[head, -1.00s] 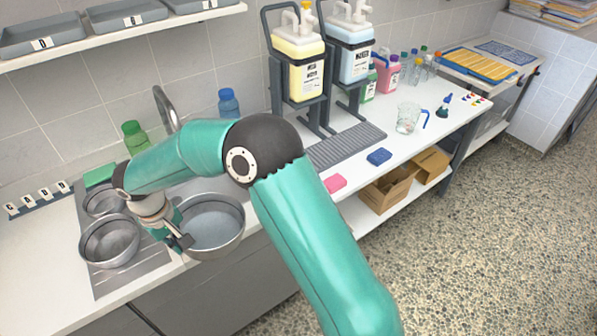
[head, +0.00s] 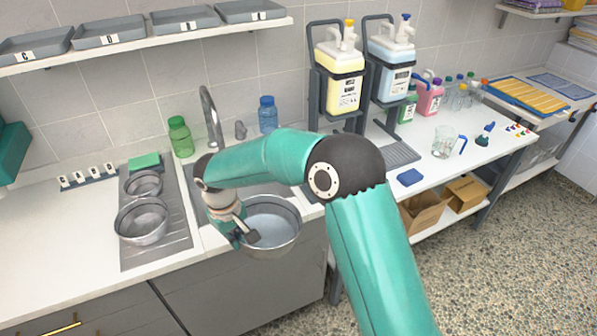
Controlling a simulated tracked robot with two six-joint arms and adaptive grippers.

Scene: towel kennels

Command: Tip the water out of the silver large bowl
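The silver large bowl (head: 287,247) is in the middle of the head view, at the front of the counter by the sink (head: 207,236). Pale water (head: 273,217) shows inside it, and the bowl looks about level. My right gripper (head: 251,238) is at the bowl's left rim, its fingers closed over the wall. My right arm covers part of the bowl's far side and much of the sink. My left gripper is out of view.
Two smaller silver bowls, a medium one (head: 142,222) and a small one (head: 143,184), stand on the drainboard at left. A tap (head: 210,115), green bottle (head: 180,137) and blue bottle (head: 268,115) stand behind the sink. Pump canisters (head: 341,90) stand farther right.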

